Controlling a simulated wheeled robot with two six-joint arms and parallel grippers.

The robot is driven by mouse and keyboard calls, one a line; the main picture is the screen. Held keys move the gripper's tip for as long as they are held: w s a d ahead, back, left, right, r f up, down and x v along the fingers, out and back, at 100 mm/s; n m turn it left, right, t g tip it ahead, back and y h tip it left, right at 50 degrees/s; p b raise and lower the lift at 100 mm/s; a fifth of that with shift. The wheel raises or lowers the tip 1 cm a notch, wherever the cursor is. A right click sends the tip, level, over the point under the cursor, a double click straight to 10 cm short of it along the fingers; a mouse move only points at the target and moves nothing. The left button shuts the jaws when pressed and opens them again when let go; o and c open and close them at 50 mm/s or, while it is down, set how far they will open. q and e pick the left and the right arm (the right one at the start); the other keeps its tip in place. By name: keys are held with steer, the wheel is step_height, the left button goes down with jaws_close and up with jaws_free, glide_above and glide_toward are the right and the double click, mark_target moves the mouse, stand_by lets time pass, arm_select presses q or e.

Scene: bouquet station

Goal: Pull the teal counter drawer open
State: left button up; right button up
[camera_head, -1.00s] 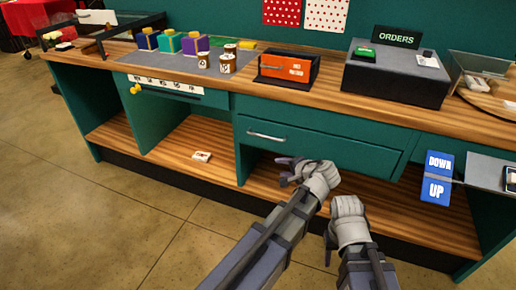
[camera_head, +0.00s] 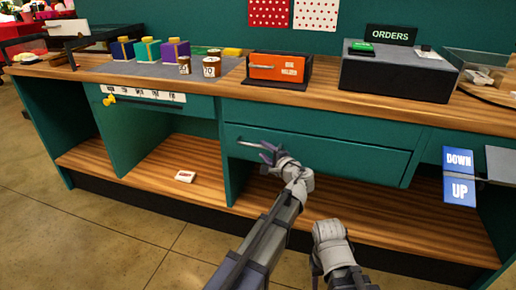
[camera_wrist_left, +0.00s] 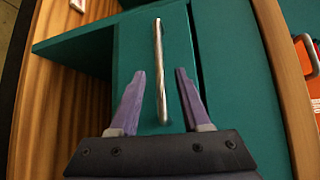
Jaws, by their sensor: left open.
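The teal counter drawer (camera_head: 350,158) is under the wooden countertop and looks shut. Its silver bar handle (camera_head: 250,145) is on the left part of its front. My left gripper (camera_head: 268,152) is open at the right end of the handle. In the left wrist view, the handle (camera_wrist_left: 159,60) runs between the two purple fingers of the left gripper (camera_wrist_left: 160,75), with a gap on each side. The drawer front (camera_wrist_left: 150,100) fills the middle there. My right arm is low in the head view; its fingers cannot be made out.
An open shelf (camera_head: 390,215) lies below the drawer, with a small white box (camera_head: 185,176) in the left bay. A blue DOWN/UP sign (camera_head: 458,176) is right of the drawer. An orange-fronted box (camera_head: 278,67) and a dark ORDERS stand (camera_head: 398,75) are on the countertop.

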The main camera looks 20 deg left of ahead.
mark_target(260, 147)
arm_select(q)
steer(key=shift+x, duration=2.45)
steer(key=shift+c, duration=0.3)
jaws_close()
